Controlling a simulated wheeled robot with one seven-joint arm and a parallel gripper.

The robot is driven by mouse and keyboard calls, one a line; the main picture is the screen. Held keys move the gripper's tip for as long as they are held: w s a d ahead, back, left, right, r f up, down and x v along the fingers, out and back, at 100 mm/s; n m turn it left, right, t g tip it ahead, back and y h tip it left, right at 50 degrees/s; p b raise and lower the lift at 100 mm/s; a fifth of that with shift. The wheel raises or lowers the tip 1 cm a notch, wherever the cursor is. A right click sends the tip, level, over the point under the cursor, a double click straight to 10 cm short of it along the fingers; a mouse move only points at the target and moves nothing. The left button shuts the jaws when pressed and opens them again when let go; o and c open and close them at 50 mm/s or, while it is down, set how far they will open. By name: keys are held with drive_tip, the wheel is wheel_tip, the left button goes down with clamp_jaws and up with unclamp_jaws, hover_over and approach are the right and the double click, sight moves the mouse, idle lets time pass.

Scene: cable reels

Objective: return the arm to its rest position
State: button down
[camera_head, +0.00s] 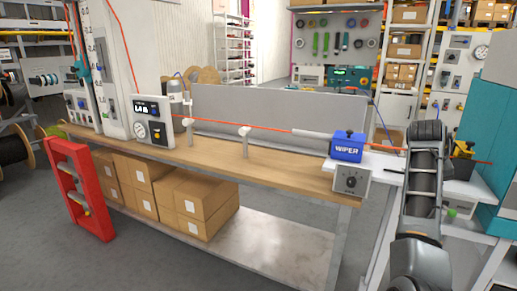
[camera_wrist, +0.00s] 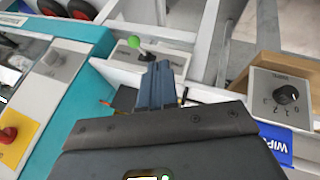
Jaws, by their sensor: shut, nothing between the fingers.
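My gripper (camera_wrist: 160,82) shows in the wrist view, its two dark fingers close together and shut with nothing between them. It is over the white machine ledge beside a lever with a green knob (camera_wrist: 134,42). In the head view my arm reaches forward at the right side, and my gripper is hidden behind it. The green knob (camera_head: 452,212) shows just right of my arm there. The blue wiper unit (camera_head: 347,147) is to the left of my arm, and its dial box (camera_wrist: 283,98) is at the right of the wrist view.
A wooden bench (camera_head: 285,163) carries an orange cable (camera_head: 215,124) running through the wiper. A teal cabinet (camera_head: 485,120) stands close at my arm's right, with a red button (camera_wrist: 9,134). Cardboard boxes (camera_head: 196,205) sit under the bench. Grey floor is open in front.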

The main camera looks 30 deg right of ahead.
drive_tip(key=shift+f, duration=0.1)
drive_tip(key=s+a+f+n+t+h, duration=0.25)
drive_tip(key=a+f+n+t, duration=0.45)
drive_tip(key=a+f, duration=1.05)
drive_tip(key=s+a+n+t+y, duration=0.2)
drive_tip(key=s+a, duration=0.3)
drive_tip(key=a, duration=0.5)
drive_tip(key=s+a+r+n+t+y, duration=0.1)
drive_tip(key=s+a+t+y, duration=0.1)
drive_tip(key=s+a, duration=0.4)
drive_tip(key=s+a+r+t+y, duration=0.1)
drive_tip(key=s+a+t+y, duration=0.15)
drive_tip(key=a, duration=0.55)
drive_tip(key=s+a+r+t+y, duration=0.1)
drive_tip(key=s+a+r+y, duration=0.1)
drive_tip(key=s+a+r, duration=0.7)
wheel_tip(320, 180, up, 2)
drive_tip(key=s, duration=0.2)
drive_tip(key=shift+s+a+m+t+y, duration=0.25)
drive_tip(key=shift+s+m+t+y, duration=0.05)
drive_tip(key=shift+s+t+y, duration=0.1)
